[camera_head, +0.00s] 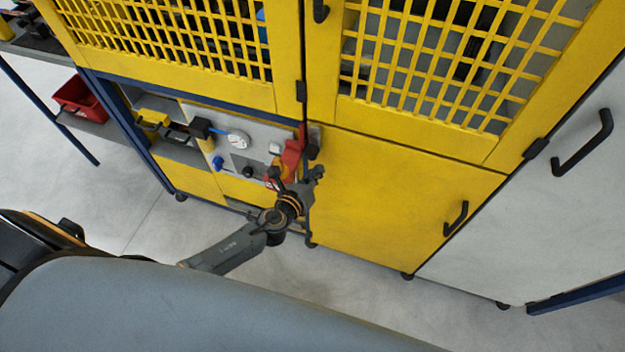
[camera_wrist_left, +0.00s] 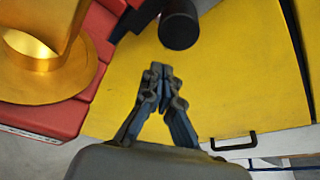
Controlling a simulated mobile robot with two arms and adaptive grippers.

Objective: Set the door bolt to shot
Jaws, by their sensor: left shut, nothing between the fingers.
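The yellow door panel (camera_head: 400,190) is closed in the lower cabinet, with a black handle (camera_head: 456,218). A dark fitting (camera_head: 314,142) sits at its upper left edge. In the left wrist view a black round knob (camera_wrist_left: 180,28) stands out in front of the yellow panel (camera_wrist_left: 250,70); it may be the bolt's knob, but I cannot tell the bolt's position. My left gripper (camera_head: 318,173) is just below the dark fitting. In the wrist view its fingertips (camera_wrist_left: 160,75) are together and empty, below and apart from the knob. My right gripper is out of view.
A red block (camera_wrist_left: 60,115) holding a shiny brass-coloured flanged tube (camera_wrist_left: 42,50) is close at the left; the red part (camera_head: 291,155) also shows in the head view. A grey panel with a gauge (camera_head: 238,139) is left of it. Yellow mesh doors (camera_head: 430,60) are above.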

